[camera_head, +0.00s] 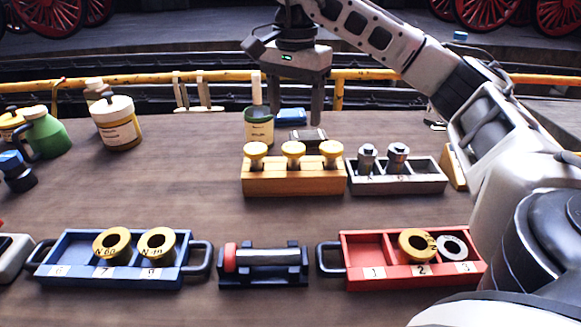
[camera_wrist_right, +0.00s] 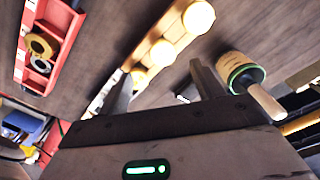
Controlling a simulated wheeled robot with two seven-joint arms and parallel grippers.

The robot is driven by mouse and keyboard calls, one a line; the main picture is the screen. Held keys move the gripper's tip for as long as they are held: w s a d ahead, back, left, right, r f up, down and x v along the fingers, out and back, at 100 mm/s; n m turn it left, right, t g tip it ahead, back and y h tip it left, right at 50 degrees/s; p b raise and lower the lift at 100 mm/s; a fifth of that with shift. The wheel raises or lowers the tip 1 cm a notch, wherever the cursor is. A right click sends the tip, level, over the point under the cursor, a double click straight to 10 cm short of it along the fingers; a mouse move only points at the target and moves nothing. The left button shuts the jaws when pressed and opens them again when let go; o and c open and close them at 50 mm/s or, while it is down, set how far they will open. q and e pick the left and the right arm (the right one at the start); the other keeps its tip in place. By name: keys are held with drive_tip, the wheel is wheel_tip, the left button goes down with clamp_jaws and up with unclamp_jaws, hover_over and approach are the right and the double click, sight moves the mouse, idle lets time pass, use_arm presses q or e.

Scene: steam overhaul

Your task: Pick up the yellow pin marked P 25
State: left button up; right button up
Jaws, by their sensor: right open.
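Three pins with round yellow heads stand upright in a wooden rack (camera_head: 290,184): a left pin (camera_head: 256,149), a middle pin (camera_head: 293,149) and a right pin (camera_head: 330,149). No P 25 mark is readable on any of them. My right gripper (camera_head: 295,112) is open and empty, fingers pointing down, above and behind the rack. The right wrist view shows the open fingers (camera_wrist_right: 162,85) with the yellow heads (camera_wrist_right: 162,51) beyond them, apart from the fingers as far as I can tell. My left gripper is not in view.
A grey rack (camera_head: 420,183) with metal bolts adjoins on the right. In front are a blue tray (camera_head: 65,258) and a red tray (camera_head: 362,252) with yellow rings, and a dark cradle (camera_head: 263,279) between them.

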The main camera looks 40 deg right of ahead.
sight(293, 147)
drive_tip(key=f, duration=1)
drive_tip(key=shift+w+d, duration=0.1)
drive_tip(key=shift+w, duration=0.15)
drive_tip(key=c, duration=1.4)
drive_tip(key=shift+c, duration=0.2)
drive_tip(key=shift+r, duration=0.15)
